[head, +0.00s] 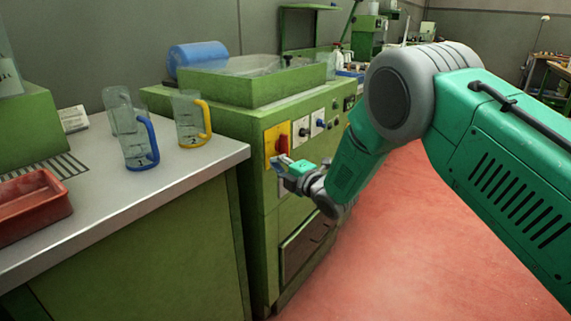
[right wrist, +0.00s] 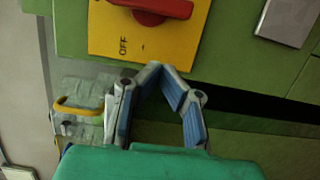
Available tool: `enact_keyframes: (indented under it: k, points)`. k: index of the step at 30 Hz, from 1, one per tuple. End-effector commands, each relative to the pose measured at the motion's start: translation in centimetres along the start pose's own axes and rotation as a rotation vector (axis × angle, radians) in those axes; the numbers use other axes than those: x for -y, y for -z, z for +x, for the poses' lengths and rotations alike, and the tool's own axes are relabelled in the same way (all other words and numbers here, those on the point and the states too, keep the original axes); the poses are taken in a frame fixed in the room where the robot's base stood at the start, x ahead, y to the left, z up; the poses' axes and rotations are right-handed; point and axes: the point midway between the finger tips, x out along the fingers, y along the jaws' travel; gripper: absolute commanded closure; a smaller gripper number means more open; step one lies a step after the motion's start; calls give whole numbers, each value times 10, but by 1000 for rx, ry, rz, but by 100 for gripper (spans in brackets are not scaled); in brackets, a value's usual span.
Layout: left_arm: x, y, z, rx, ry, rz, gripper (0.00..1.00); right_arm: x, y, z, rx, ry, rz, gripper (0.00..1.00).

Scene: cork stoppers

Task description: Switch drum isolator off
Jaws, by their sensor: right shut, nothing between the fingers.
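The drum isolator is a red rotary handle (right wrist: 158,8) on a yellow plate (right wrist: 150,38), on the front of a green machine. In the right wrist view its top is cut off, and the word OFF reads sideways on the plate. In the head view the yellow plate (head: 271,135) shows, with the red handle (head: 282,144) just above my right gripper (head: 278,163). My right gripper is shut and empty; its fingertips (right wrist: 158,67) meet just below the plate's edge, apart from the handle. I cannot tell the handle's setting. My left gripper is not in view.
The green machine (head: 215,135) carries other switches (head: 304,129) to the right of the isolator. A metal-topped counter (head: 190,170) stands left, with clear jugs with blue (head: 140,145) and yellow (head: 193,120) handles and a red tray (head: 35,205). Red floor (head: 390,250) is clear at right.

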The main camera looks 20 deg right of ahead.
Motion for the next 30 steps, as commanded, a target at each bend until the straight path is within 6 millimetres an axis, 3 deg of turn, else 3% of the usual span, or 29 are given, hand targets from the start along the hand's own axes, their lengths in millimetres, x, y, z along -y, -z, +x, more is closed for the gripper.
enact_keyframes:
  k: [3,9,30]
  points:
    - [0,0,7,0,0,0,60,1,-22,2,4,-1,-1,100]
    - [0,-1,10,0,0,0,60,1,-36,6,1,1,-1,100]
    - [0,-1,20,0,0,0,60,4,-46,4,0,-14,-70,100]
